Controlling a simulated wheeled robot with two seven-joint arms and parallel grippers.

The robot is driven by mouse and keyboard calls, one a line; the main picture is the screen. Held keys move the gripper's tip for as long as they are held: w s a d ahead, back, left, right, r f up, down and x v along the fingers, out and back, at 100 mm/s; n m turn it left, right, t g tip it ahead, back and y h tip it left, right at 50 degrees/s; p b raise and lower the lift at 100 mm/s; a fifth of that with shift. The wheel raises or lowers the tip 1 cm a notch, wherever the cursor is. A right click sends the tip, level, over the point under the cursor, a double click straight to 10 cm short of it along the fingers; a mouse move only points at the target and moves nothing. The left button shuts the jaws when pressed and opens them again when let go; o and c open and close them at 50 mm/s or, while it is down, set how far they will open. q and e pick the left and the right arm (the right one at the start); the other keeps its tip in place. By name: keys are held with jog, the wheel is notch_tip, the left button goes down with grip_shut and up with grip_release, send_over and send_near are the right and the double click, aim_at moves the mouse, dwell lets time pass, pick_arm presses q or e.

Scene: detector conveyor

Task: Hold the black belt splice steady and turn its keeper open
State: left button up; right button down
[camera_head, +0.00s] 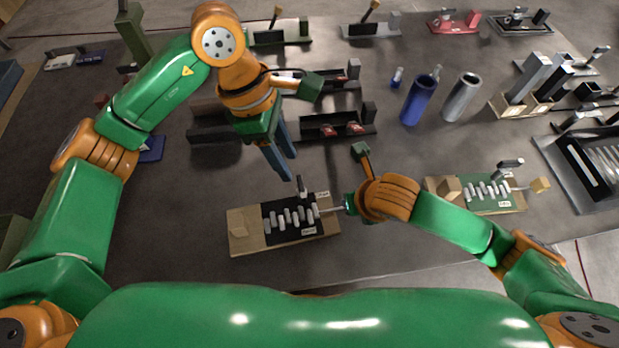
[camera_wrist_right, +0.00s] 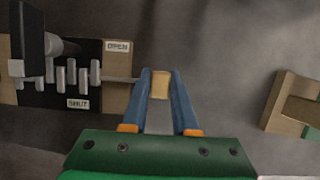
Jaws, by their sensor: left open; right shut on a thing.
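The black belt splice (camera_head: 286,228) sits on a tan wooden base near the front edge of the table, with grey pins along its black plate. Its dark keeper (camera_head: 301,187) stands at the plate's far side; the wrist view shows the keeper (camera_wrist_right: 22,42) by the OPEN and SHUT labels. My right gripper (camera_wrist_right: 160,82) is shut on the tan end block (camera_wrist_right: 160,86) of the splice's rod. In the head view, my right wrist mostly hides that grip. My left gripper (camera_head: 290,169) is open, empty, pointing down, just behind and above the keeper.
A green splice (camera_head: 488,206) on a similar tan base lies to the right. A blue cylinder (camera_head: 418,100) and a grey cylinder (camera_head: 461,98) stand behind. A dark fixture with red parts (camera_head: 337,128) is behind my left gripper. The table left of the black splice is clear.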

aim_at(301, 185)
pick_arm(q)
jog(key=w+d+r+m+g+y, duration=0.1)
jog(key=w+r+m+g+y, duration=0.3)
jog(key=m, duration=1)
jog(key=s+f, duration=0.1)
jog(key=f, duration=0.3)
jog(key=s+d+f+h, duration=0.1)
jog(key=f, duration=0.3)
jog(key=s+f+h, duration=0.1)
jog(key=f, duration=0.3)
jog(key=shift+s+d+t, duration=0.2)
jog(key=shift+s+t, duration=0.1)
jog(key=shift+s, duration=0.05)
grip_shut()
